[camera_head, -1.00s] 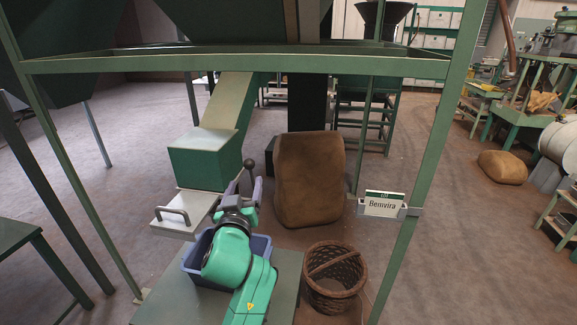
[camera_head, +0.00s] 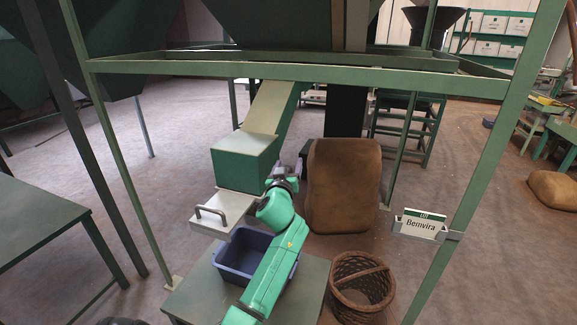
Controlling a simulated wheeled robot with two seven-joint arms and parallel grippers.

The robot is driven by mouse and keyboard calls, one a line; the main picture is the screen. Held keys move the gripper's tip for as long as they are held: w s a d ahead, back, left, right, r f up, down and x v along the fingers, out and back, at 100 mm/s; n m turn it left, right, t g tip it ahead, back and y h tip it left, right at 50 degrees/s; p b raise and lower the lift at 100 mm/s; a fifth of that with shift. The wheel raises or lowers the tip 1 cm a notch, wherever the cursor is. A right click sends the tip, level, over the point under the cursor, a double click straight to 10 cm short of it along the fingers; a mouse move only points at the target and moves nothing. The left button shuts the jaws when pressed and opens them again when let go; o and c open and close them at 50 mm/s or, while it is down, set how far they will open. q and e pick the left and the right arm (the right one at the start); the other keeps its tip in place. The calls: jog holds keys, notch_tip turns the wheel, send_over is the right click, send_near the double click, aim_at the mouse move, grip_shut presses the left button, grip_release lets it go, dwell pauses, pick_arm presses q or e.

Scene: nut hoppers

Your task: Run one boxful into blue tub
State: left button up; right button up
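The blue tub (camera_head: 236,262) stands on a low grey-green table (camera_head: 312,290), below the chute. My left arm crosses in front of its right part. A green box (camera_head: 240,165) sits at the lower end of the sloping chute (camera_head: 272,108). A pale metal slide plate with a bar handle (camera_head: 222,211) sticks out under the box, above the tub. My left gripper (camera_head: 283,172) is at the right side of the box, where a black-knobbed lever stood in the earlier frame. The lever is hidden now, and the fingers are too small to read. My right gripper is not in view.
A brown sack (camera_head: 343,190) stands just right of my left gripper. A wicker basket (camera_head: 361,287) is on the floor at front right. Green frame posts stand left and right; the right post (camera_head: 480,165) carries a "Bemvira" lot sign (camera_head: 422,224). Another table (camera_head: 35,225) is at left.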

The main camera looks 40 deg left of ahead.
pick_arm(q)
grip_shut()
dwell(1.2)
